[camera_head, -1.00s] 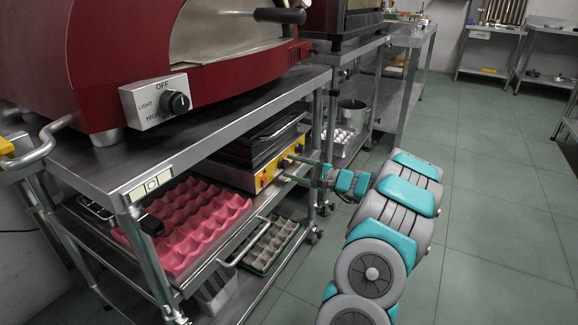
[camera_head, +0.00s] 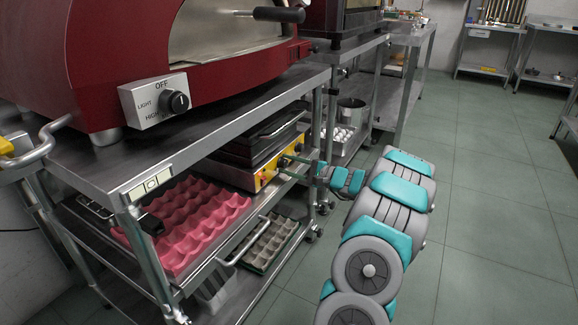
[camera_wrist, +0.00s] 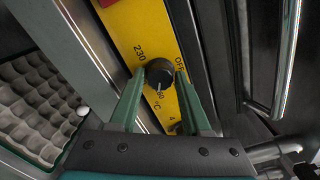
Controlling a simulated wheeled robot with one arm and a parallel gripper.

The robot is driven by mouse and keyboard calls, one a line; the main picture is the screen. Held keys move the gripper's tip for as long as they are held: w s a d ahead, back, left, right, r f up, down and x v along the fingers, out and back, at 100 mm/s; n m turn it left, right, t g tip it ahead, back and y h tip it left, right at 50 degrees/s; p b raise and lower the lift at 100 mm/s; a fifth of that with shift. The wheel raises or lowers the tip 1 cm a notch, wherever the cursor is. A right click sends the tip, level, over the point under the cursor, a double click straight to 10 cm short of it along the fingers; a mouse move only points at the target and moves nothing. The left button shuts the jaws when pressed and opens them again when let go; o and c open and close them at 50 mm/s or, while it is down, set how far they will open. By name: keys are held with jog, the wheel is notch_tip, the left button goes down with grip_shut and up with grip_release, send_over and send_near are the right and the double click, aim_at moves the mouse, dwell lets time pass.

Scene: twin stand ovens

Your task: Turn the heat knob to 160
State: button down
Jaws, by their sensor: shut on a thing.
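The heat knob (camera_wrist: 159,72) is a black round knob on a yellow control panel (camera_wrist: 125,22) in the wrist view. Around it are the printed marks 230, OFF, a partly covered number ending in 60, and °C. A pale pointer line on the knob seems to face the number ending in 60. My gripper (camera_wrist: 160,78) has its green fingers on either side of the knob, shut on it. In the head view, my gripper (camera_head: 284,163) reaches the yellow panel (camera_head: 259,179) of the lower appliance; the knob is mostly hidden there.
A red oven (camera_head: 90,60) with its own black knob (camera_head: 175,102) stands on the steel table above. A pink egg tray (camera_head: 190,225) and a grey tray (camera_head: 268,243) sit on the shelves left of my arm. Bare floor lies to the right.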

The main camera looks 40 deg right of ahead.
jog(key=shift+b, duration=0.55)
dwell(0.4)
jog(key=c, duration=0.6)
grip_release()
jog(key=shift+c, duration=0.2)
jog(key=shift+s+m, duration=0.1)
jog(key=shift+m, duration=0.2)
jog(key=v, duration=0.7)
jog(key=shift+s+d+b, duration=0.15)
jog(key=shift+s+b, duration=0.15)
